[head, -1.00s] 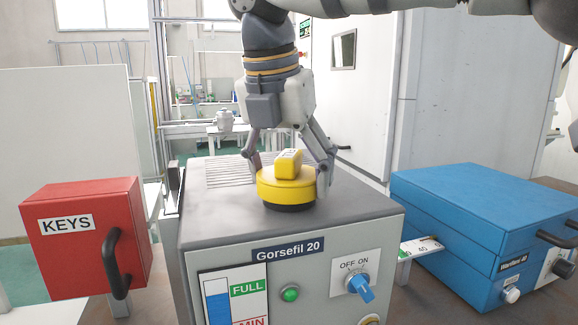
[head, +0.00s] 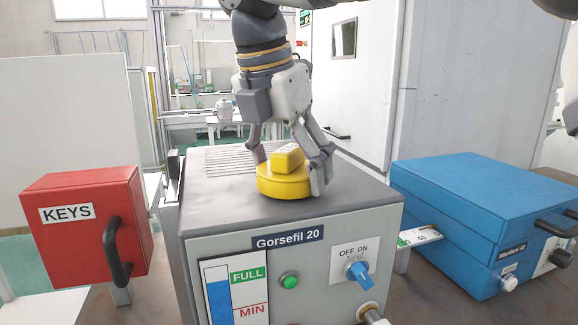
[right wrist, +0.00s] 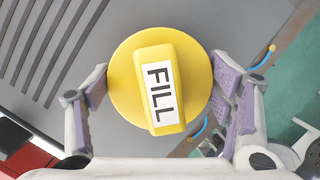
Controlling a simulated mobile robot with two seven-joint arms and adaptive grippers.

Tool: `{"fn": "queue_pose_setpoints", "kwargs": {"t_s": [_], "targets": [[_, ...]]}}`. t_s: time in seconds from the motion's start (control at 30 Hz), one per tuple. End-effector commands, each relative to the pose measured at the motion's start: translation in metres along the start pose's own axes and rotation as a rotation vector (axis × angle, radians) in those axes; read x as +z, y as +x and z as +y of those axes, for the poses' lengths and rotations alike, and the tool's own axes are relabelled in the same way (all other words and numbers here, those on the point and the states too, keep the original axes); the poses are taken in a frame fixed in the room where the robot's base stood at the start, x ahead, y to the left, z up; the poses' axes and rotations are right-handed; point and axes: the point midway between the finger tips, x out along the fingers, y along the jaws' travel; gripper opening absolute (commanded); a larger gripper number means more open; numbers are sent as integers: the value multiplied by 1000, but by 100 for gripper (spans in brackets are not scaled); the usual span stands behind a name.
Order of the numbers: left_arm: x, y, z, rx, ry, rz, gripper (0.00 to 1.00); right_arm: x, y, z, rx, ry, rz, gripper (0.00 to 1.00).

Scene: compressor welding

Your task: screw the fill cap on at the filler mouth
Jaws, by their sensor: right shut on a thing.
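The yellow fill cap (head: 284,184) is round, with a raised grip bar labelled FILL. It sits on the top face of the grey Gorsefil 20 machine (head: 350,192). My right gripper (head: 290,170) comes down from above and is shut on the cap, one finger on each side. In the right wrist view the cap (right wrist: 185,60) lies between the two finger pads, its bar slightly tilted. The filler mouth is hidden beneath the cap. My left gripper is not in view.
A red KEYS box (head: 85,235) with a black handle stands at the left. The machine's front has a level gauge (head: 235,290), a green button (head: 289,281) and a blue OFF/ON knob (head: 359,272). Vent slots (head: 225,160) lie behind the cap.

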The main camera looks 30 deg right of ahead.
Motion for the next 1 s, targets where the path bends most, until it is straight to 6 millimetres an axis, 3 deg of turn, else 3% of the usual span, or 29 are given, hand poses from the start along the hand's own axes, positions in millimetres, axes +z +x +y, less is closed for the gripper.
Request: {"fn": "queue_pose_setpoints", "kwargs": {"t_s": [0.13, 0.43, 0.63, 0.83, 0.87, 0.97, 1.0], "targets": [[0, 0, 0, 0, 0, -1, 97, 0, 1, 0, -77, 249, 4, 34], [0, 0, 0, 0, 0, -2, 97, 0, 2, 0, -106, 337, 9, 34], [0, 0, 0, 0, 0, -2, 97, 0, 2, 0, -216, 704, 18, 34], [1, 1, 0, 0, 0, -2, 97, -1, 3, 0, -233, 754, 21, 34], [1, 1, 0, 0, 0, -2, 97, -1, 3, 0, -233, 753, 22, 77], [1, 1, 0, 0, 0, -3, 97, -1, 3, 0, -232, 752, 22, 98], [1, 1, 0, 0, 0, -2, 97, -1, 3, 0, -232, 752, 21, 98]]}}
